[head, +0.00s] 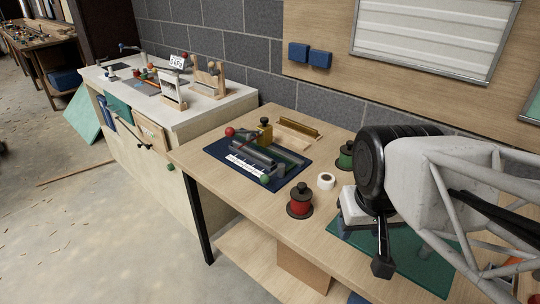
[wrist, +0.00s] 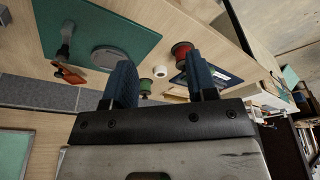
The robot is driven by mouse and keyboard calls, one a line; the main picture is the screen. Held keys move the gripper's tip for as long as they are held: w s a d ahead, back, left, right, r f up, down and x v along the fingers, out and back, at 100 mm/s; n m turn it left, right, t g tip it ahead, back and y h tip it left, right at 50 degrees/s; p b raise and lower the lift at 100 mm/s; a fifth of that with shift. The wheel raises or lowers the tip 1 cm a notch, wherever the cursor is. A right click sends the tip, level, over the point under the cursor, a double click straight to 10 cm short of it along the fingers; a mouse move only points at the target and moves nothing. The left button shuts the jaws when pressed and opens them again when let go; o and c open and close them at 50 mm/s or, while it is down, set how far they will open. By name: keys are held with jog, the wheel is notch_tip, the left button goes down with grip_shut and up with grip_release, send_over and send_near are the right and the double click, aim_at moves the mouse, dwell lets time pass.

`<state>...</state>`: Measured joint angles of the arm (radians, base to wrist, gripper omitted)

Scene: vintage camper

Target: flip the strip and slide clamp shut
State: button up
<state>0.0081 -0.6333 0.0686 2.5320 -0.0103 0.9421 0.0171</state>
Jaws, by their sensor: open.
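A dark blue board (head: 216,150) lies on the wooden table in the head view. It carries a fixture with grey bars (head: 258,158), a white marked strip (head: 245,166), a red ball knob (head: 230,132), a green knob (head: 265,179) and a brass-coloured block (head: 264,131). I cannot tell which part is the slide clamp. My gripper (wrist: 163,75) is open and empty in the wrist view, with two blue fingers apart. In the head view its dark finger (head: 383,267) hangs over the green mat, right of and apart from the fixture. The board shows small in the wrist view (wrist: 222,77), partly behind a finger.
A red spool (head: 300,203), a white roll (head: 326,181) and a green spool (head: 345,157) stand between my gripper and the board. A wooden holder with a brass bar (head: 298,127) lies behind it. A green mat (head: 420,262) lies below my arm. The table's front left is clear.

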jog(key=shift+w+a, duration=0.1)
jog(key=shift+w, duration=0.3)
jog(key=c, duration=0.7)
jog(key=shift+w, duration=0.25)
grip_shut()
jog(key=w+f+y, duration=0.2)
jog(key=w+f, duration=0.2)
jog(key=w, duration=0.8)
jog(key=w+f+m+y, duration=0.1)
jog(key=w+f+y, duration=0.2)
jog(key=w, duration=0.9)
jog(key=w+f+m+g+y, duration=0.1)
jog(key=w+f+y, duration=0.2)
jog(key=w, duration=1)
jog(key=shift+a+f, duration=0.2)
jog(key=shift+f, duration=1.3)
jog(key=shift+s, duration=0.1)
